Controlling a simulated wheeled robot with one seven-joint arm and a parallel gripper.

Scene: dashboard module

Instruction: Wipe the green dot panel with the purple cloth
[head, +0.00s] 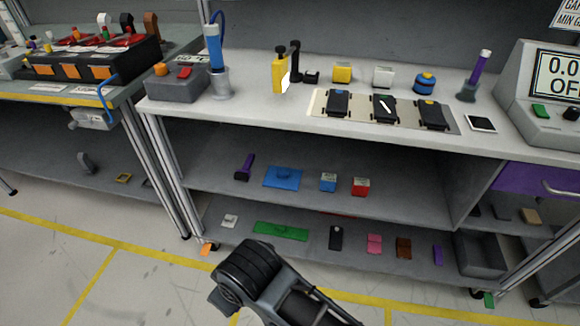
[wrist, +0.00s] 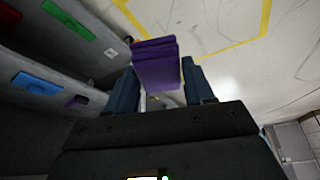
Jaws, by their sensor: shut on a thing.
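A flat green panel (head: 281,231) lies on the bottom shelf, left of the middle. It also shows at the upper left in the wrist view (wrist: 68,17). Any dot detail on it is too small to be sure of. In the wrist view my gripper (wrist: 158,78) is shut on a folded purple cloth (wrist: 155,58), which sticks out past the fingertips. The cloth is held in the air, apart from the green panel. In the head view my dark arm shows at the bottom centre, in front of the shelf; the cloth and fingertips cannot be made out there.
A blue panel (head: 283,177) and a purple handled thing (head: 244,167) lie on the middle shelf. The bottom shelf (head: 300,255) also holds a white piece (head: 229,221), a black block (head: 336,237) and a grey bin (head: 479,253). The shelf above limits height.

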